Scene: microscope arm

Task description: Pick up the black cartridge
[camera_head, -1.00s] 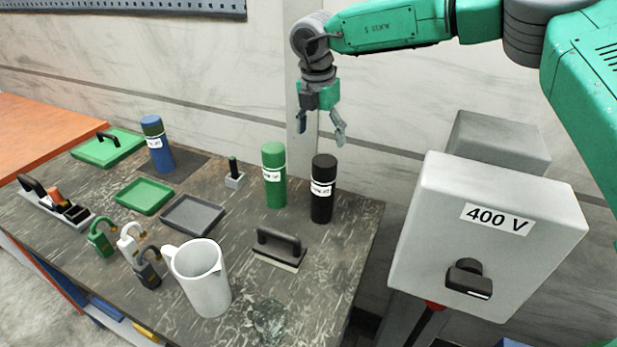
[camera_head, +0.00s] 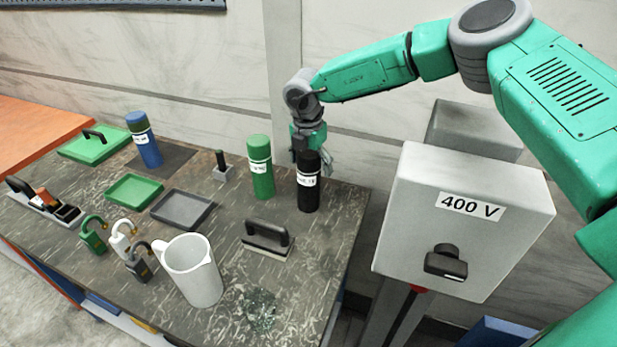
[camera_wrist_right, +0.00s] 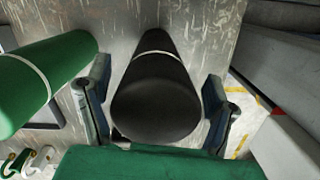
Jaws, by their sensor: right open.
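The black cartridge (camera_head: 308,188) stands upright near the right back edge of the table, with a white label band. In the right wrist view its top and side (camera_wrist_right: 155,95) lie between the two fingers. My right gripper (camera_head: 312,158) is open and sits over and just behind the cartridge's top in the head view. In the wrist view the right gripper's fingers (camera_wrist_right: 158,105) are on either side of the cartridge, with a narrow gap on the right; contact on the left cannot be told. My left gripper is not in view.
A green cartridge (camera_head: 261,172) stands close to the left of the black one and shows in the wrist view (camera_wrist_right: 45,85). A black-handled block (camera_head: 267,239) and a white jug (camera_head: 194,272) are in front. A grey 400 V box (camera_head: 465,225) stands to the right.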

